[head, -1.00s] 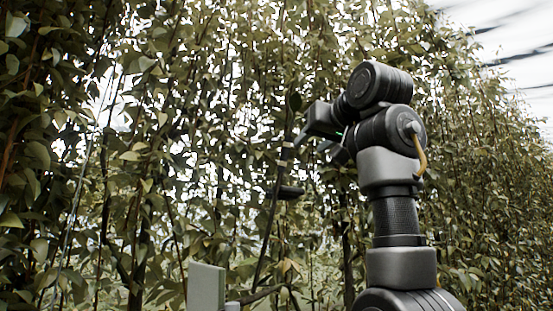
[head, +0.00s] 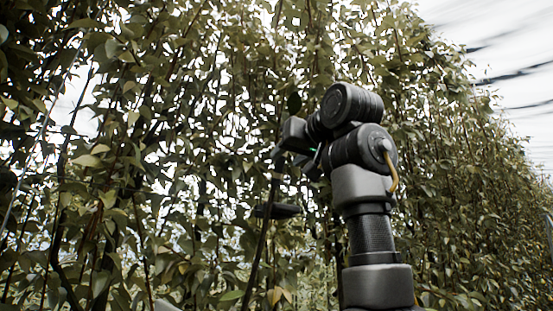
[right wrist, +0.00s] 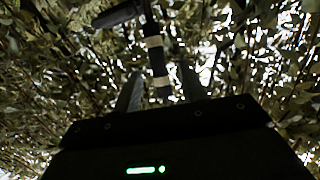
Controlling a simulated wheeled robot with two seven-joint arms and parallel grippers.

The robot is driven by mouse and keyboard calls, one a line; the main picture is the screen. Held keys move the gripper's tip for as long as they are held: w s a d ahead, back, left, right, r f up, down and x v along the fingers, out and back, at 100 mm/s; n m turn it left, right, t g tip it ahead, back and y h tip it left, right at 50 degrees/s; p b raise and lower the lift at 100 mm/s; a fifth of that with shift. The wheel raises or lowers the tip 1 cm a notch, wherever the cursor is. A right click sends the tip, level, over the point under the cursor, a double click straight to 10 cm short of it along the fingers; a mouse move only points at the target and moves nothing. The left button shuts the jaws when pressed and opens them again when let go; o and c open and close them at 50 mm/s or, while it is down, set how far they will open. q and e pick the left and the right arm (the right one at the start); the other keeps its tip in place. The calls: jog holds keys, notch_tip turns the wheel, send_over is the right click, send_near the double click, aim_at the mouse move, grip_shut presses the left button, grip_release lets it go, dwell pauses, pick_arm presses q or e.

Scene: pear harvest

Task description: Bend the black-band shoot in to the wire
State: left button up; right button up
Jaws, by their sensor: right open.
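The black-band shoot (head: 265,240) is a dark, slightly tilted stem in front of the leafy row in the head view. A flat black piece (head: 276,211) sticks out beside it. In the right wrist view the shoot (right wrist: 154,45) carries pale bands with a black stretch between them, and runs down between the fingers. My right gripper (head: 288,154) is at the shoot's upper part. In the right wrist view its open fingers (right wrist: 160,74) stand on either side of the shoot, with gaps visible. I cannot make out the wire among the leaves. My left gripper is not identifiable.
Dense foliage (head: 130,130) fills the left and middle of the head view, and the row (head: 450,180) recedes to the right. A small pale edge (head: 165,305) shows at the bottom. Pale sky or netting (head: 510,60) is at the upper right.

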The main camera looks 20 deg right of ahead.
aim_at(281, 162)
jog(key=p+x, duration=0.3)
jog(key=x, duration=0.3)
jog(key=shift+w+d, duration=0.1)
jog(key=shift+d, duration=0.05)
jog(key=shift+w, duration=0.25)
jog(key=shift+w+f, duration=0.1)
jog(key=shift+w, duration=0.05)
pick_arm(q)
jog(key=r, duration=0.1)
jog(key=w+r, duration=0.1)
jog(key=r, duration=0.1)
jog(key=w+r, duration=0.1)
jog(key=shift+d+r, duration=0.1)
jog(key=shift+r, duration=0.05)
pick_arm(e)
grip_shut()
